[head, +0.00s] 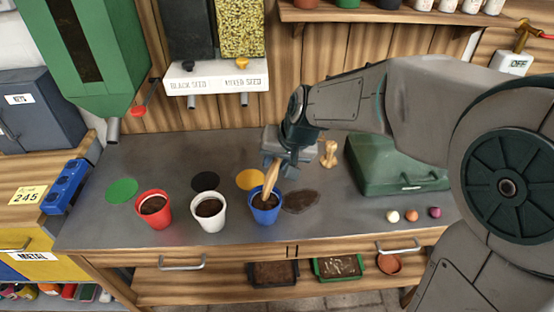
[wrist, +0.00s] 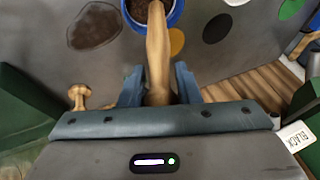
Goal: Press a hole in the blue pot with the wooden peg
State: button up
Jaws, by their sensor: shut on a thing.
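The blue pot (head: 265,212) stands on the grey bench top, filled with dark soil. It also shows at the top of the wrist view (wrist: 177,10). My gripper (head: 277,168) is above the pot and shut on the wooden peg (head: 270,184). In the wrist view, the peg (wrist: 157,45) runs from between the fingers of my gripper (wrist: 158,88) toward the pot. The peg is tilted and its lower end is at the soil. I cannot tell how far the tip goes into the soil.
A white pot (head: 209,218) and a red pot (head: 153,213) with soil stand to the left. A soil patch (head: 301,201) lies right of the blue pot. A green case (head: 398,170), a small wooden stamp (head: 328,154) and three small balls (head: 412,215) are further right. Seed dispensers (head: 213,80) hang behind.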

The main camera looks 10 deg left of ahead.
jog(key=shift+f+b, duration=0.7)
dwell(1.6)
jog(key=shift+r, duration=0.1)
jog(key=shift+r+p, duration=2.45)
jog(key=shift+r, duration=1)
jog(key=shift+r+p, duration=2)
jog(key=shift+r, duration=1.05)
jog(key=shift+s+f, duration=0.1)
